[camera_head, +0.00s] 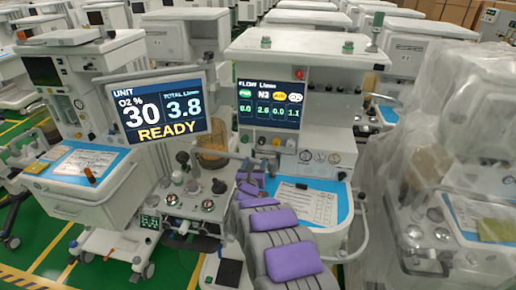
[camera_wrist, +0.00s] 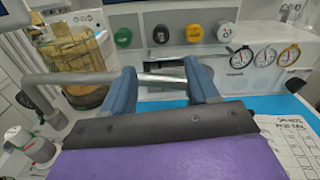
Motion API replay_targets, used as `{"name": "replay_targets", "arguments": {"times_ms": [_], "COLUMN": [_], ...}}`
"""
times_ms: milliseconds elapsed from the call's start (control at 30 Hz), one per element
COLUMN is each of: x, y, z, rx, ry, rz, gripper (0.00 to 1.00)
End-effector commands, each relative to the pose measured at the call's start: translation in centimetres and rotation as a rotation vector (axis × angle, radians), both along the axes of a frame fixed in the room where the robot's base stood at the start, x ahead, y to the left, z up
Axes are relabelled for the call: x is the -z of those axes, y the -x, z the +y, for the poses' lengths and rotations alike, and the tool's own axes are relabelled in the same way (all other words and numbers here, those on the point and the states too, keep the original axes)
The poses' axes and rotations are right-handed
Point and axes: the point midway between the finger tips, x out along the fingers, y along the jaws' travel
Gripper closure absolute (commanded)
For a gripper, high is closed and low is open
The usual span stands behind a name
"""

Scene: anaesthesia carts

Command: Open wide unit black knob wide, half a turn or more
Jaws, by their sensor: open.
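The wide unit (camera_head: 310,60) stands in the middle of the head view, with a flow screen (camera_head: 270,103) on its front. In the wrist view, its black knob (camera_wrist: 160,34) is in a row of knobs on the pale front panel. My gripper (camera_wrist: 162,76) is open, its two blue fingers spread below and in front of the row. The black knob shows above the gap between the fingertips, apart from both. A metal bar crosses behind the fingers; I cannot tell if it touches them. In the head view my gripper (camera_head: 262,162) is small near the panel, and the black knob cannot be told apart.
Gauges (camera_wrist: 265,56) sit right. A clear canister (camera_wrist: 78,50) and a grey pipe (camera_wrist: 70,78) are left. Below lies a blue worktop with a paper sheet (camera_head: 305,205).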

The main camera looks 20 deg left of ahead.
Motion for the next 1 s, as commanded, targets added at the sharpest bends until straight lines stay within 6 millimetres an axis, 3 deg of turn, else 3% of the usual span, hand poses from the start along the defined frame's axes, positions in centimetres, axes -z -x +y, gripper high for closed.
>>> {"name": "replay_targets", "arguments": {"times_ms": [400, 1000], "x": [0.8, 0.3], "y": [-4.6, -9.5], "z": [2.2, 2.8], "rx": [0.002, 0.008], "ry": [0.011, 0.01], "rz": [0.0, -0.005], "gripper": [0.41, 0.41]}}
